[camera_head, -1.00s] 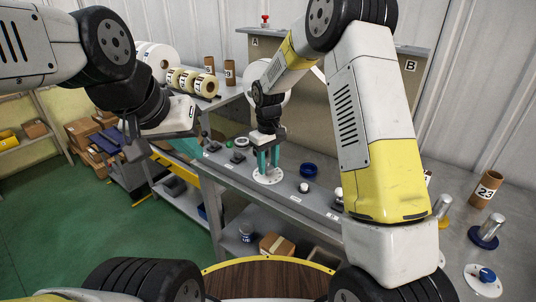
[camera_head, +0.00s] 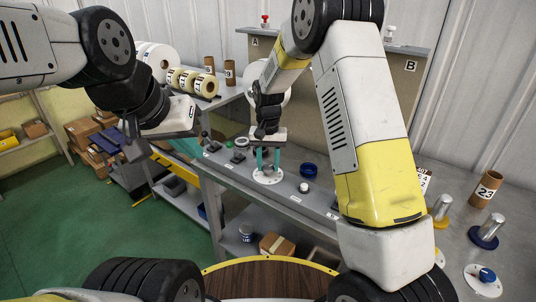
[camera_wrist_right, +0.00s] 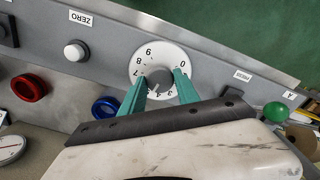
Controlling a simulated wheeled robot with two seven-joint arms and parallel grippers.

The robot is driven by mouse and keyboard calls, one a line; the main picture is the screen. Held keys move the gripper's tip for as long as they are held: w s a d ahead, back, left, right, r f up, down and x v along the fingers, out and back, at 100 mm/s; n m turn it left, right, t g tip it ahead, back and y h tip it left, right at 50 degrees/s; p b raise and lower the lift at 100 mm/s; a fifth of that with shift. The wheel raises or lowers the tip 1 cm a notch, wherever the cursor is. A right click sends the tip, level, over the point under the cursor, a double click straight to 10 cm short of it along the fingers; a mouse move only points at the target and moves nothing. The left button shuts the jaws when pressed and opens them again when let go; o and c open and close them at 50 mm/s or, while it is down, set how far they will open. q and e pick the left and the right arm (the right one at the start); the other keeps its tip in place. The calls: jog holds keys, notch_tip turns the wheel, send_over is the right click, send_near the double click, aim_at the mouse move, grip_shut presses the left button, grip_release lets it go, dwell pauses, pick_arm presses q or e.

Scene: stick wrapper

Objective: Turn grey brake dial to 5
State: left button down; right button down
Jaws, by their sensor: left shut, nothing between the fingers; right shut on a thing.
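The grey dial knob (camera_wrist_right: 159,80) sits at the centre of a white numbered disc (camera_wrist_right: 135,62) in the right wrist view. My right gripper (camera_wrist_right: 161,84) is shut on the knob, one teal finger on each side. The figures 0, 9, 8 and 7 show on the disc; the lower figures are partly hidden by the fingers. A pale mark on the knob points towards the lower side, but its exact figure is unclear. In the head view the white disc (camera_head: 268,177) lies under my right gripper (camera_head: 267,161). My left gripper (camera_head: 187,147) is shut and empty, left of the bench.
A white button (camera_wrist_right: 76,50), a red ring (camera_wrist_right: 30,88), a blue ring (camera_wrist_right: 105,107) and a green knob (camera_wrist_right: 276,112) surround the dial. Paper rolls (camera_head: 190,81) stand at the back left. Posts (camera_head: 487,230) and a tube (camera_head: 487,189) stand at the right.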

aim_at(268, 167)
jog(key=shift+w+r, duration=0.1)
dwell(0.3)
jog(key=c, duration=0.9)
grip_release()
notch_tip(268, 167, up, 7)
jog(key=shift+r, duration=0.35)
